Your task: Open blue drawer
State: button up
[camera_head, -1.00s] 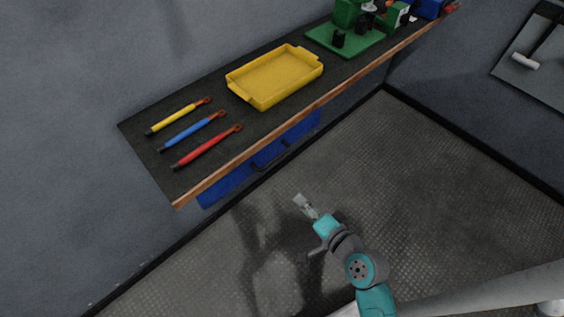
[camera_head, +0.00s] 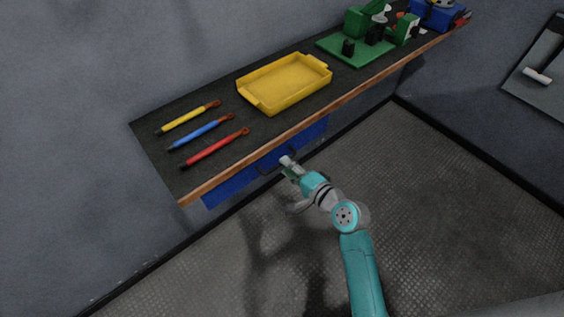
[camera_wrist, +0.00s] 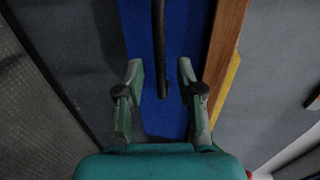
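The blue drawer (camera_head: 237,184) sits under the shelf, its front partly hidden below the shelf edge. Its dark bar handle (camera_head: 265,168) stands out from the front. My gripper (camera_head: 287,161) is at the right part of the handle in the head view. In the wrist view, the blue drawer front (camera_wrist: 184,40) runs up the picture and the dark handle (camera_wrist: 160,50) hangs down with its end just between the tips of my gripper (camera_wrist: 160,75). The two fingers are apart, one on each side, with gaps to the handle.
The dark shelf (camera_head: 160,150) with a wooden front edge (camera_head: 300,128) overhangs the drawer. The floor in front is clear.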

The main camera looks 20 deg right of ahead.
jog(key=shift+x, duration=1.6)
grip_shut()
